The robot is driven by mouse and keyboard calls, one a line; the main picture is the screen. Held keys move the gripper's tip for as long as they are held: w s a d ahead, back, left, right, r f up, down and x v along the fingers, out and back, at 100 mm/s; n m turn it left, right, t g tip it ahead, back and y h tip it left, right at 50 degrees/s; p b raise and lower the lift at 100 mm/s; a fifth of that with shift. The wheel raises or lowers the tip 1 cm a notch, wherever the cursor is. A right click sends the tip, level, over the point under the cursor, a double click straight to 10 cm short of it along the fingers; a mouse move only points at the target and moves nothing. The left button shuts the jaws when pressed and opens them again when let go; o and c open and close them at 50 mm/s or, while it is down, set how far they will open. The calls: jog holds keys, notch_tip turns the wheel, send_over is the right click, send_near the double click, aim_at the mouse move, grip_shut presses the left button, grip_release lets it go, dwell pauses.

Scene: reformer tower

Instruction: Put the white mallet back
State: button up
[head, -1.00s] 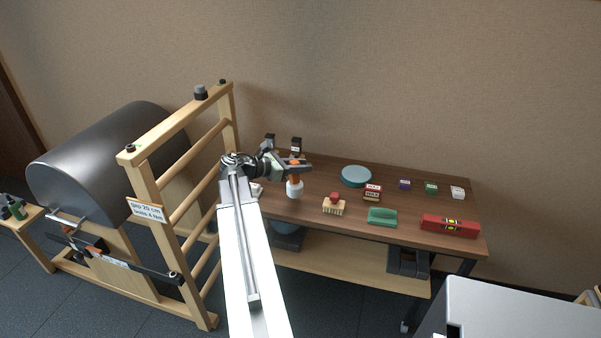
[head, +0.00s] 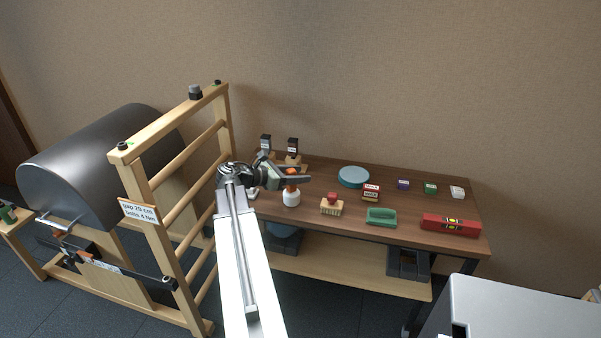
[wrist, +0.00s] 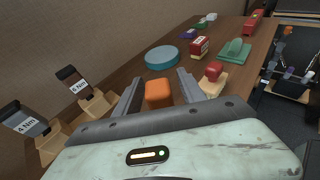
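The white mallet (head: 291,199) stands upright, with its white head down and its orange handle up, at the front left of the wooden table. The orange handle end also shows in the wrist view (wrist: 159,94). My gripper (head: 296,180) is around the handle from the left. In the wrist view my gripper (wrist: 162,82) has its two fingers on either side of the orange handle, with a narrow gap visible at each side, so it looks open. The mallet's head is hidden in the wrist view. The head appears to rest on the tabletop.
Two black-topped blocks marked with Nm values (wrist: 78,86) stand left of my gripper. A wooden ladder frame (head: 170,205) rises at left.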

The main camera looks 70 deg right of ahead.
jog(key=shift+r, duration=0.2)
jog(key=p+v, duration=0.4)
jog(key=v, duration=0.8)
